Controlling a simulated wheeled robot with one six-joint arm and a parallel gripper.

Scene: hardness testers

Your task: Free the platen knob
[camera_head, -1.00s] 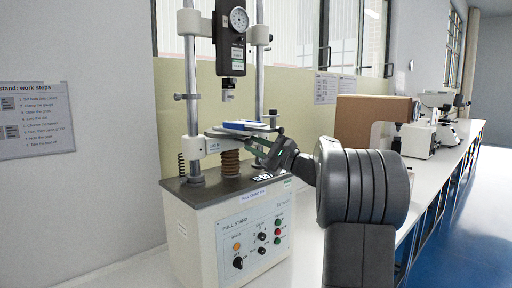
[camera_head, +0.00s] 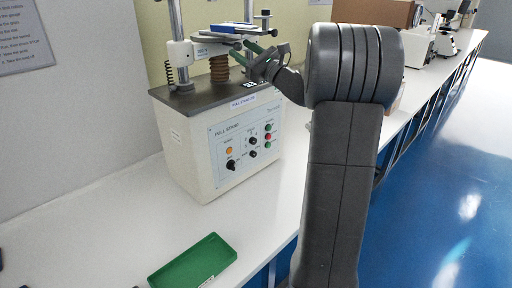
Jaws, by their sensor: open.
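The pull stand (camera_head: 222,138) stands on the white bench, with knobs and buttons on its front panel. Its grey platen (camera_head: 190,43) sits above a brown bellows (camera_head: 219,69) and carries a flat blue piece (camera_head: 229,29).
A green tray (camera_head: 196,262) lies at the bench's front edge. A brown box (camera_head: 374,12) and white microscopes (camera_head: 421,44) stand farther right along the bench. The bench left of the tray is mostly clear; blue floor lies to the right.

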